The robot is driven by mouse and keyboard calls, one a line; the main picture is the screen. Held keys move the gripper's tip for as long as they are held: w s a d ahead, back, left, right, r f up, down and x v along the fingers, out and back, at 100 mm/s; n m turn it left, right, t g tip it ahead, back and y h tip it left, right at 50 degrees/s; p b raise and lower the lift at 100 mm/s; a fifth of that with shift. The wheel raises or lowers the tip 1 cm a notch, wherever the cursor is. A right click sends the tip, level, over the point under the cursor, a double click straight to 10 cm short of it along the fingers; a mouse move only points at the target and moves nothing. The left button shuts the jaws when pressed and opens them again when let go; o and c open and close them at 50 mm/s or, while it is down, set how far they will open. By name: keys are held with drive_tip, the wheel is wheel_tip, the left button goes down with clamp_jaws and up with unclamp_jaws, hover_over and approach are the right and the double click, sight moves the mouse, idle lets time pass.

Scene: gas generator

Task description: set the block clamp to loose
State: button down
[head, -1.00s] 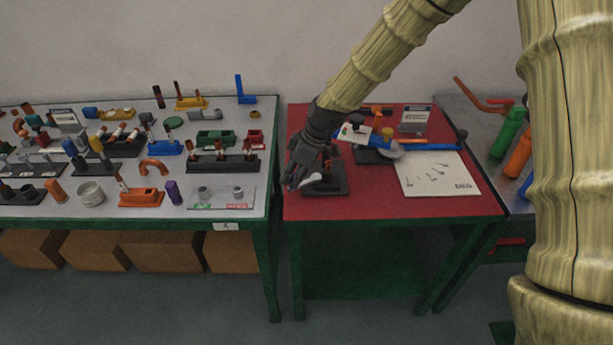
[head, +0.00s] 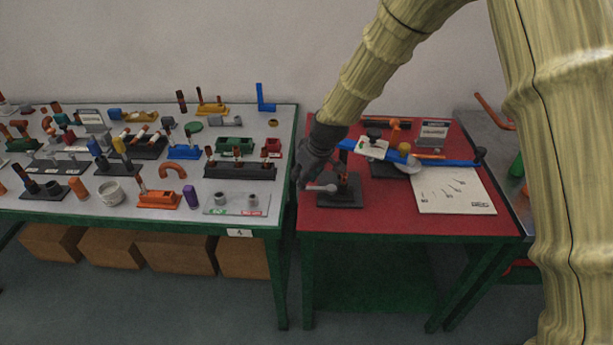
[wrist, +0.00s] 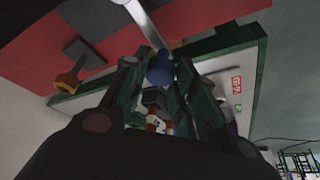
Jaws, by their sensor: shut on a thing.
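The block clamp (head: 340,197) stands near the left front of the red table, with a dark base, a dark upright and a pale grey lever (head: 320,188). The lever points left from the upright and looks about level in the head view. My gripper (head: 304,184) is at the lever's left end, beside the upright. In the wrist view, the metal lever (wrist: 146,22) runs down to a blue knob (wrist: 160,70) between the fingers of my gripper (wrist: 165,88). My gripper is shut on this lever end; the fingers partly hide it.
The red table (head: 370,218) also carries a blue bar tool (head: 445,162), a white sheet (head: 455,192) and a small sign (head: 434,133) to the clamp's right. A grey table (head: 110,220) crowded with parts stands on the left, across a narrow gap.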

drive_tip(key=shift+w, duration=0.15)
idle(0.3)
drive_tip(key=c, duration=1.2)
unclamp_jaws()
drive_tip(key=shift+o, duration=0.2)
drive_tip(key=v, duration=1.2)
drive_tip(key=shift+a, duration=0.1)
